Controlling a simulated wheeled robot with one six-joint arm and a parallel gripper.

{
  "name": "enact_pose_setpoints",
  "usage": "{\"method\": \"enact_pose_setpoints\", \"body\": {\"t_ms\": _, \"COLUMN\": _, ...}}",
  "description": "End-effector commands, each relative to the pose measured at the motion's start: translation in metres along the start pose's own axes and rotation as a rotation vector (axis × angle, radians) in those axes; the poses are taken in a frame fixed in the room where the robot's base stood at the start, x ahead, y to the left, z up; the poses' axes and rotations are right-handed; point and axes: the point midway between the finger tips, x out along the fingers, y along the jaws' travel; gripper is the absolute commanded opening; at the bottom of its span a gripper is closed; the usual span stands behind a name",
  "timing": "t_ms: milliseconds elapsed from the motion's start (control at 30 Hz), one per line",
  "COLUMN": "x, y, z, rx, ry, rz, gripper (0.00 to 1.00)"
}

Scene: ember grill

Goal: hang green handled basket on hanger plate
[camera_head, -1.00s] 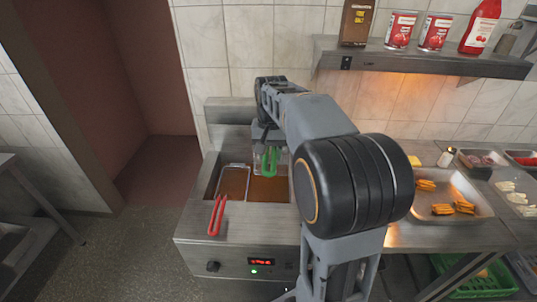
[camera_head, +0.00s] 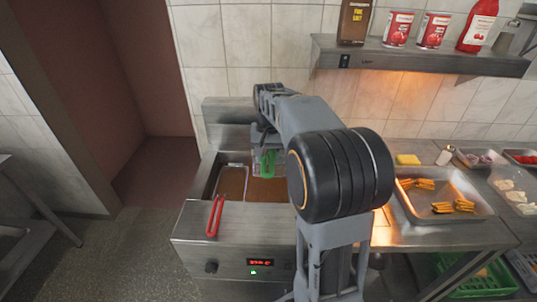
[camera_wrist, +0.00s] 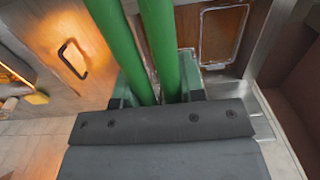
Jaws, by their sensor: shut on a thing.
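My gripper (camera_wrist: 160,95) is shut on the green handle (camera_wrist: 125,45) of the basket, whose two bars run between the fingers in the wrist view. In the head view the green handle (camera_head: 268,163) shows below my wrist, over the right part of the fryer well. The basket's wire body is mostly hidden by my arm and too small to make out. An upright metal plate (camera_head: 226,112) stands at the back of the fryer, left of my wrist; I cannot tell whether the basket touches it.
A red-handled basket (camera_head: 215,216) sits in the left part of the fryer (camera_head: 200,232). A metal tray (camera_head: 412,205) with orange food lies to the right. A shelf (camera_head: 415,58) with cans and bottles juts from the wall. The floor at left is clear.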

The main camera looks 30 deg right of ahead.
Motion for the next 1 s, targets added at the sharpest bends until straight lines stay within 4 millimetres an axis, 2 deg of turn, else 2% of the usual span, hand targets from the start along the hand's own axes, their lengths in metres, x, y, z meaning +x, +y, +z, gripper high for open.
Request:
{"method": "enact_pose_setpoints", "body": {"t_ms": 533, "x": 0.001, "y": 0.0, "z": 0.0, "rx": 0.0, "ry": 0.002, "rz": 0.0, "gripper": 0.0}}
{"method": "enact_pose_setpoints", "body": {"t_ms": 967, "x": 0.01, "y": 0.0, "z": -0.001, "rx": 0.0, "ry": 0.002, "rz": 0.0, "gripper": 0.0}}
{"method": "enact_pose_setpoints", "body": {"t_ms": 1000, "x": 0.009, "y": 0.0, "z": -0.001, "rx": 0.0, "ry": 0.002, "rz": 0.0, "gripper": 0.39}}
